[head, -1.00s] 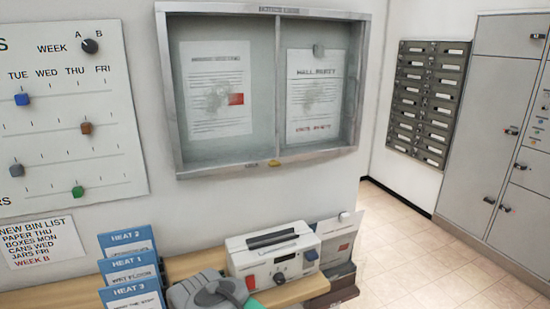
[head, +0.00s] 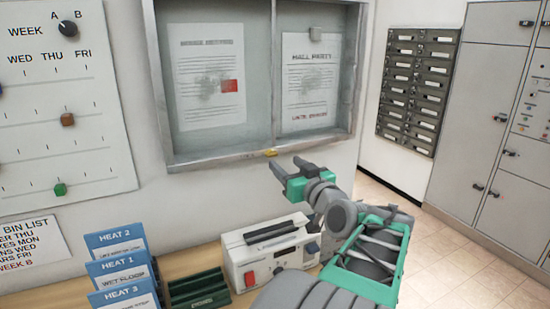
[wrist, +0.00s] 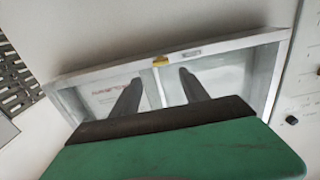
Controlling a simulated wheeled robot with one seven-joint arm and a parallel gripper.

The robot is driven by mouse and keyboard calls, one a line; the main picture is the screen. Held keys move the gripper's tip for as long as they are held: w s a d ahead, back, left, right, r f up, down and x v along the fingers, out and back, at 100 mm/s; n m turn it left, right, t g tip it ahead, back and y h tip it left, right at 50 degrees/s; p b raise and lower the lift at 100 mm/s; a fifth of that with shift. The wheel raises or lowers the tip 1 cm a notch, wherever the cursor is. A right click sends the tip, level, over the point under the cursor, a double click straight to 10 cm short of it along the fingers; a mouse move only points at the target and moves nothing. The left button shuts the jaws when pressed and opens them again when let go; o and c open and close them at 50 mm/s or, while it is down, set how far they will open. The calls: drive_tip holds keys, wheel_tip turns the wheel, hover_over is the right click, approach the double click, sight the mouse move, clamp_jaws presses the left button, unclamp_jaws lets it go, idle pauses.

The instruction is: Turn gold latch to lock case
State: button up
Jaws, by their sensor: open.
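The wall-mounted notice case (head: 220,160) has a grey metal frame, glass front and two posted sheets inside. The small gold latch (head: 270,153) sits at the middle of its bottom rail. In the wrist view the gold latch (wrist: 160,62) shows on the frame, just beyond and between my two dark fingers. My gripper (head: 287,168) is open and empty, just below and right of the latch in the head view, with its fingers pointing toward the case. The fingers look apart from the latch. In the wrist view, my gripper (wrist: 156,88) hides part of the case.
Below the case, a shelf (head: 70,293) holds a white device (head: 268,252), a green tray (head: 197,290) and blue leaflet holders (head: 115,265). A sliding-marker board (head: 60,110) hangs left. Mailboxes (head: 417,90) and grey lockers (head: 490,120) stand right, beside open floor.

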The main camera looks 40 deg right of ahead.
sight(273, 154)
drive_tip(key=p+x, duration=0.1)
drive_tip(key=x, duration=0.6)
drive_tip(key=shift+w+a+p, duration=0.1)
drive_tip(key=shift+w+p, duration=0.05)
drive_tip(key=shift+p, duration=0.25)
clamp_jaws()
